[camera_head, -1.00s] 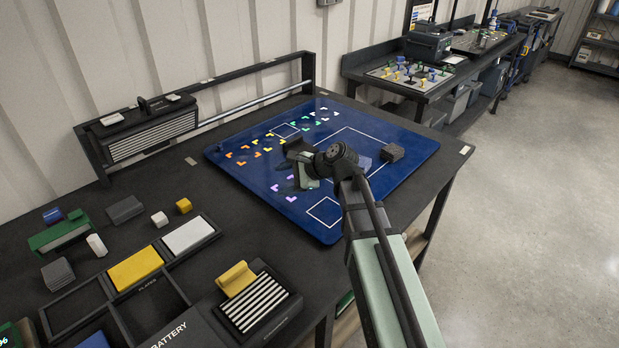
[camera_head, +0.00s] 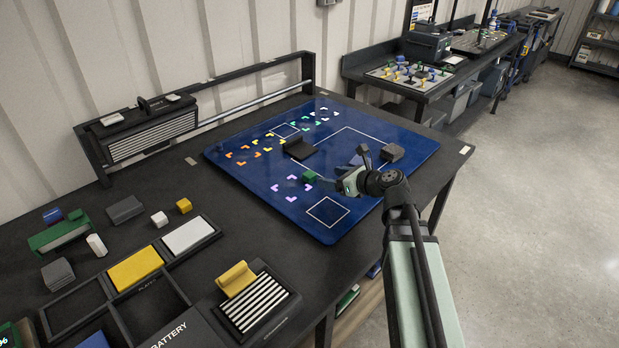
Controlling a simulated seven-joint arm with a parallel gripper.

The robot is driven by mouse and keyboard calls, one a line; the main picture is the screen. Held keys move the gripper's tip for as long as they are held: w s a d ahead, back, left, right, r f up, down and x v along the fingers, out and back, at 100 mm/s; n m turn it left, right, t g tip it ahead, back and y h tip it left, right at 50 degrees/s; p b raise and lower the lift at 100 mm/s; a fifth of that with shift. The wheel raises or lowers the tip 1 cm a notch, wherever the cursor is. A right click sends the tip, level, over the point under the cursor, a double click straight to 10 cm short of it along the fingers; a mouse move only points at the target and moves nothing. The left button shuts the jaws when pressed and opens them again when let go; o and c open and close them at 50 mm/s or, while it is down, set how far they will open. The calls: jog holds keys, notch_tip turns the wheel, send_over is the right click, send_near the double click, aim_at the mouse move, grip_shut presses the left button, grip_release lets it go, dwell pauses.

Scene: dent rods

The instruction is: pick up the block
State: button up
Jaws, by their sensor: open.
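Several blocks are in view, and I cannot tell which one the task means. A small green block (camera_head: 309,177) sits on the blue mat (camera_head: 240,170), left of my gripper. A dark block (camera_head: 391,153) sits on the mat to the right of my gripper. A dark stepped piece (camera_head: 299,149) lies on the mat beyond the green block. My gripper (camera_head: 342,164) is over the mat with its jaws apart and nothing visibly held. One finger reaches left towards the green block; whether it touches is too small to tell.
On the bench at left are a yellow block (camera_head: 184,205), a white block (camera_head: 159,219), dark blocks and a compartment tray (camera_head: 112,290). A yellow piece (camera_head: 236,279) rests on a ribbed holder. A low rack (camera_head: 150,132) stands along the wall.

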aim_at(313, 176)
jog(key=x, duration=0.4)
jog(key=shift+f+x, duration=0.15)
jog(key=shift+x, duration=1.2)
jog(key=shift+f+x, duration=0.2)
jog(key=shift+x, duration=1.15)
jog(key=shift+s+d, duration=0.1)
jog(key=shift+d, duration=0.1)
jog(key=c, duration=1.1)
jog(key=shift+r, duration=0.1)
